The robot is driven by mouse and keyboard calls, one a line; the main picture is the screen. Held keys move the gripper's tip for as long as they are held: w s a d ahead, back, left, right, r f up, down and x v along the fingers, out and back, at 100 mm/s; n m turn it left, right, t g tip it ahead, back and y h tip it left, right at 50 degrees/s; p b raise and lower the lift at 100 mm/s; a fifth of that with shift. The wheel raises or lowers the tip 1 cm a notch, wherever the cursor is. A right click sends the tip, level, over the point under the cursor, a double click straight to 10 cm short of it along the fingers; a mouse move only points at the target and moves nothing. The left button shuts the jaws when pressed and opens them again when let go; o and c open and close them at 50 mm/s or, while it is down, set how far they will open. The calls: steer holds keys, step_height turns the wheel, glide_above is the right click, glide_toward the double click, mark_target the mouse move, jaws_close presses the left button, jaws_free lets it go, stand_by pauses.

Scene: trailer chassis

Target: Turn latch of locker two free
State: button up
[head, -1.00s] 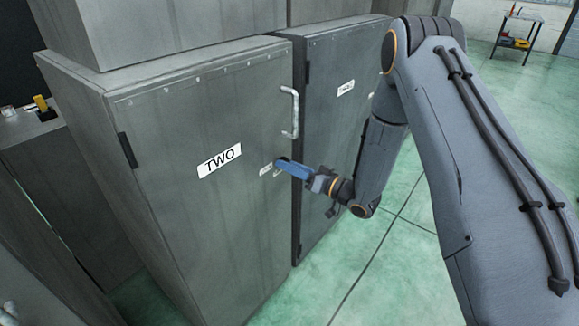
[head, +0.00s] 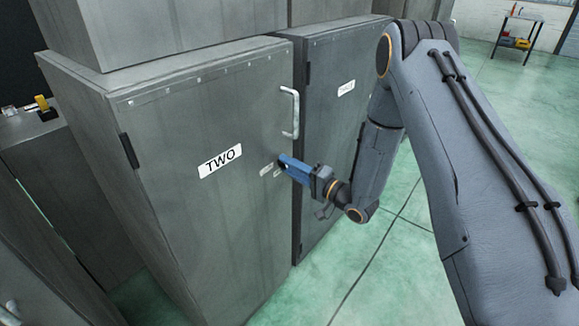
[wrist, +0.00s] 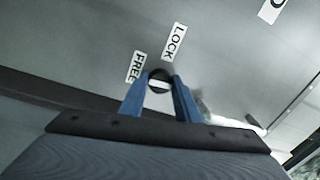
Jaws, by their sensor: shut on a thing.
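Locker two (head: 215,215) is a grey steel door with a "TWO" label (head: 220,161) in the head view. My gripper (head: 284,161) has blue fingers at the door's right edge, below the door handle (head: 290,112). In the wrist view my gripper (wrist: 160,81) is shut on the latch (wrist: 159,74), a small dark round knob with a white mark. The fingers stand on either side of it and hide part of it. The FREE label (wrist: 136,67) is left of the latch and the LOCK label (wrist: 174,42) is above it. Where the mark points is unclear.
A second grey locker (head: 340,130) stands just right of locker two. Green floor (head: 400,270) is open at the lower right. A small cart (head: 515,38) stands far back at the right. A dark cabinet (head: 60,170) is on the left.

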steer(key=shift+r+m, duration=0.1)
steer(key=shift+m, duration=0.5)
steer(key=o, duration=1)
steer(key=b+v, duration=0.1)
steer(key=v, duration=0.7)
